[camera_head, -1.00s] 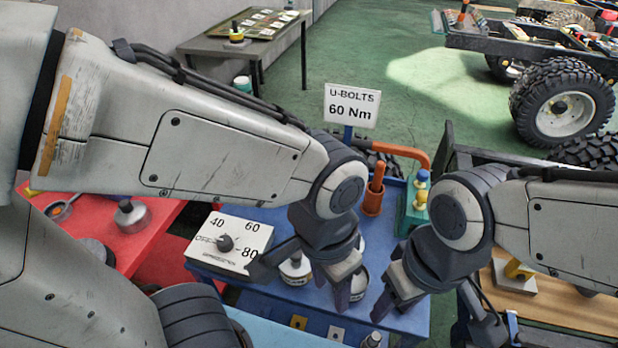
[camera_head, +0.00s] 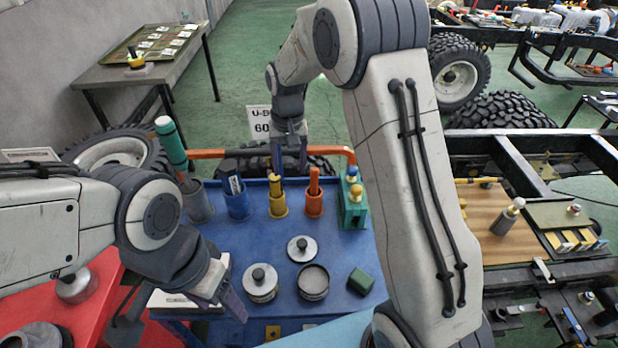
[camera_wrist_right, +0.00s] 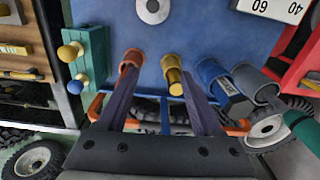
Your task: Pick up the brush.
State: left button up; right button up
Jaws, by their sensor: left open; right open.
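Several handled tools stand in cups along the far edge of the blue table (camera_head: 225,265). One has a yellow handle (camera_head: 275,183) in a yellow cup (camera_head: 278,206), one an orange handle (camera_head: 314,181) in an orange cup (camera_head: 314,205). No bristles show, so I cannot tell which is the brush. My right gripper (camera_head: 290,160) is open and points down at the far side, close to the yellow handle. In the right wrist view, the yellow handle (camera_wrist_right: 175,82) appears near the right finger and the orange handle (camera_wrist_right: 130,62) near the left. My left gripper (camera_head: 232,290) is open and empty at the table's near left.
A blue cup (camera_head: 237,203) and a grey cup (camera_head: 197,205) with a green-topped tool (camera_head: 171,142) stand left of the yellow one. A green stand (camera_head: 352,208) is on the right. Jars (camera_head: 313,283), a lid (camera_head: 302,248) and a green block (camera_head: 361,281) occupy the middle.

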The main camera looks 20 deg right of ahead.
aim_at(312, 170)
jog(key=w+d+f, duration=0.1)
jog(key=d, duration=0.1)
jog(key=w+d+f+m, duration=0.1)
jog(key=w+d, duration=0.1)
jog(key=w+d+f+m+p, duration=0.1)
jog(key=d, duration=0.2)
jog(key=shift+w+f, duration=0.15)
jog(key=shift+w, duration=0.2)
jog(key=f, duration=0.3)
jog(key=f+p, duration=0.1)
jog(key=shift+w+d+f, duration=0.1)
jog(key=shift+d+f, duration=0.15)
jog(key=shift+f, duration=0.05)
jog(key=f+p, duration=0.1)
jog(key=f, duration=0.2)
jog(key=f+p, duration=0.1)
jog(key=f, duration=0.1)
jog(key=shift+w+d+f+p, duration=0.1)
jog(key=shift+d+f+p, duration=0.1)
jog(key=shift+d+p, duration=0.2)
jog(key=shift+f, duration=0.3)
grip_shut()
